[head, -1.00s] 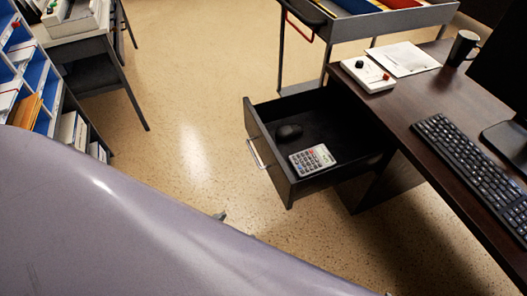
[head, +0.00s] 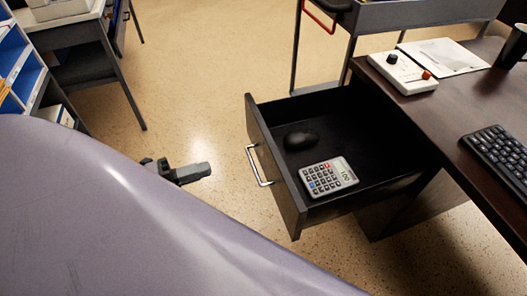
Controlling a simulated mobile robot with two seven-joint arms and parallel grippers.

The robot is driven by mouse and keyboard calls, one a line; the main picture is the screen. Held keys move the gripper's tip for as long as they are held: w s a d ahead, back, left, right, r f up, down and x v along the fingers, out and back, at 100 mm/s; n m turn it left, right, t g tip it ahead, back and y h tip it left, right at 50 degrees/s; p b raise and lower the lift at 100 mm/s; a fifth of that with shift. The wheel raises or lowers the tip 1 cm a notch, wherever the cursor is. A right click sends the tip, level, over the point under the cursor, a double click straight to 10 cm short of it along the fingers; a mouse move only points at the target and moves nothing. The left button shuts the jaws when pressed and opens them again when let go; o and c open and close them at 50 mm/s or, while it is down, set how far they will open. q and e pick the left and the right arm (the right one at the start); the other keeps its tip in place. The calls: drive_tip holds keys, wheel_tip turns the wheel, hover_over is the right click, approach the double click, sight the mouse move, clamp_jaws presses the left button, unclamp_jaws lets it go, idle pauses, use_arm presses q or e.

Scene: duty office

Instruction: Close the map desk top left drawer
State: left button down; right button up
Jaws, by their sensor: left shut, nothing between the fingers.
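The dark desk drawer (head: 275,180) is pulled out of the left end of the desk (head: 440,120). Its silver handle (head: 258,166) is on the front panel, which faces left. A calculator (head: 328,177) and a black mouse (head: 300,140) lie inside. My left gripper (head: 205,172) is shut and empty, left of the drawer front and pointing at the handle. A gap of floor shows between it and the handle. My arm's pale grey link hides the lower left. My right gripper is not in view.
On the desk are a white control box (head: 402,72), a sheet of paper (head: 445,56), a black keyboard (head: 500,158) and a dark mug (head: 512,45). A grey cart (head: 400,18) stands behind. Shelves (head: 25,70) are at the left. The floor left of the drawer is clear.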

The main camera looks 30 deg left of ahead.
use_arm(q)
drive_tip(key=m+h, duration=0.1)
drive_tip(key=m, duration=0.1)
drive_tip(key=b, duration=0.1)
approach(270, 151)
drive_tip(key=shift+g, duration=0.3)
drive_tip(key=x, duration=0.5)
drive_tip(key=shift+a+r, duration=0.1)
drive_tip(key=shift+r, duration=0.1)
drive_tip(key=shift+x, duration=1)
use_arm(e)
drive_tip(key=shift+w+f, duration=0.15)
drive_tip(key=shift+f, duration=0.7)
